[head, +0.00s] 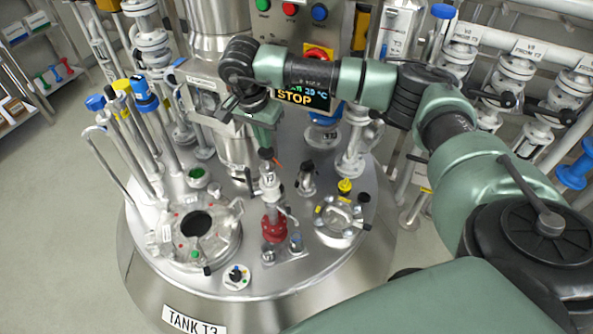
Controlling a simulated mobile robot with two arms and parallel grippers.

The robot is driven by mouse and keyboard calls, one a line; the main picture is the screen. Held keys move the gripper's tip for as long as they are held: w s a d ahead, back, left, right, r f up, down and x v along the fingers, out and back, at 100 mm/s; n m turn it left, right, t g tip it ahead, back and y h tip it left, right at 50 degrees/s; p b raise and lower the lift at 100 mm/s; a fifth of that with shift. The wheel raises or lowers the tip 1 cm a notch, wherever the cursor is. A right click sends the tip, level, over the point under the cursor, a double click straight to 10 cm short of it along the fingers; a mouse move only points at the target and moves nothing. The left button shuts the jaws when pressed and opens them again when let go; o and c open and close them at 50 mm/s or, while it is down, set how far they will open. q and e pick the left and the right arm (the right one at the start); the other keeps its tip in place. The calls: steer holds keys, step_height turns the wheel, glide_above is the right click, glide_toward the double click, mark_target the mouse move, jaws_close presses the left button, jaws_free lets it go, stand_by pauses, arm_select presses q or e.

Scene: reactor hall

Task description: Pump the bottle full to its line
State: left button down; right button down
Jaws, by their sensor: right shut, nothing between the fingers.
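A slim sampling pump (270,188) marked T3, with a pale upper body and a red lower part, stands upright on the steel lid of tank T3 (290,290). Small dark-capped pieces sit at its foot, and I cannot tell whether one of them is the bottle; no fill line can be made out. My right gripper (265,150) points down right over the pump's top and is shut with nothing between its fingers. Whether it touches the pump top cannot be told. My left gripper is not in view.
An open round port (196,223) lies left of the pump, and a round sight glass (341,216) lies right. Tall pipes with blue and yellow caps stand at the left. A control panel and STOP display (295,97) are behind; several valves line the right.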

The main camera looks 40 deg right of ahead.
stand_by(0.4)
steer(key=p+v, duration=0.1)
steer(key=v, duration=0.1)
steer(key=p+v, duration=0.1)
steer(key=v, duration=0.1)
steer(key=d+p+v, duration=0.1)
steer(key=v, duration=0.1)
steer(key=shift+w, duration=0.3)
stand_by(0.4)
